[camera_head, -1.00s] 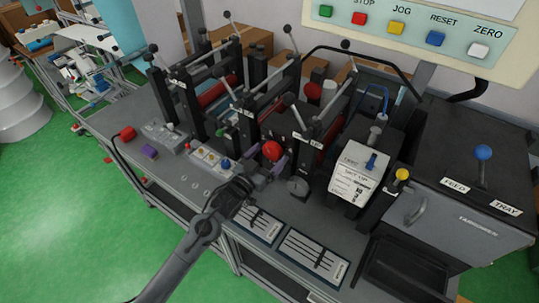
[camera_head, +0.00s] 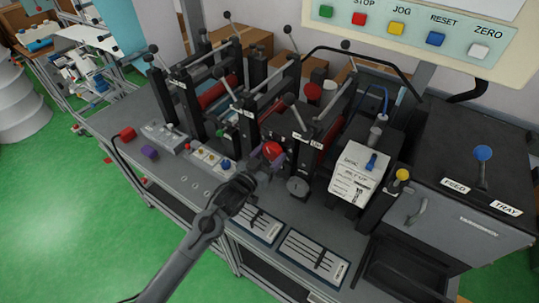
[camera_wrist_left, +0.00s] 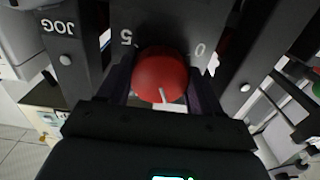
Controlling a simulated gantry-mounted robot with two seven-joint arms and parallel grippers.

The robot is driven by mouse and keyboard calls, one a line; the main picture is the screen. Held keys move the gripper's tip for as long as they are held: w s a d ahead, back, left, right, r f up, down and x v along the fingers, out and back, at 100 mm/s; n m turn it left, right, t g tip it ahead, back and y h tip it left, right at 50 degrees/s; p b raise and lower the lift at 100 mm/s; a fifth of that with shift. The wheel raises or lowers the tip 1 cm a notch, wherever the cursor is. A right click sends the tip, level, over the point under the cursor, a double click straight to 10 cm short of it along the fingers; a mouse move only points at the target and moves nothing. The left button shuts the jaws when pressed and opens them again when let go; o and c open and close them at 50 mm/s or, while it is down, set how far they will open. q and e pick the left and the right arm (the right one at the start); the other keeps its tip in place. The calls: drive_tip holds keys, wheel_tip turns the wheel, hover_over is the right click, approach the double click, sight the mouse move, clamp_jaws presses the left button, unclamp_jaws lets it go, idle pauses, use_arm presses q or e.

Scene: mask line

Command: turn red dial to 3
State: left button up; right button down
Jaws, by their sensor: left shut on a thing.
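The red dial (camera_head: 272,149) is a round red knob on the front of the dark machine in the middle of the bench. In the left wrist view the red dial (camera_wrist_left: 161,75) fills the space between my fingers and has a white pointer line at its lower edge. A 5 and a 0 show upside down on the dark panel beside it; a 3 is not visible. My left gripper (camera_head: 271,157) is shut on the dial, with one finger on each side (camera_wrist_left: 162,82). My right gripper is out of view.
Upright frames with levers (camera_head: 292,100) stand close behind and left of the dial. A grey round knob (camera_head: 298,187) lies just to the right.

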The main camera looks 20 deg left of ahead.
use_arm(q)
drive_tip(key=shift+m, duration=0.3)
drive_tip(key=m+p, duration=0.2)
drive_tip(key=m, duration=0.1)
drive_tip(key=shift+r, duration=0.1)
drive_tip(key=m+p, duration=0.1)
drive_tip(key=m, duration=0.2)
drive_tip(key=shift+a+m, duration=0.1)
drive_tip(key=shift+m, duration=0.2)
drive_tip(key=shift+m+p, duration=0.45)
drive_tip(key=shift+m, duration=0.85)
drive_tip(key=o, duration=1.1)
drive_tip(key=shift+c, duration=0.2)
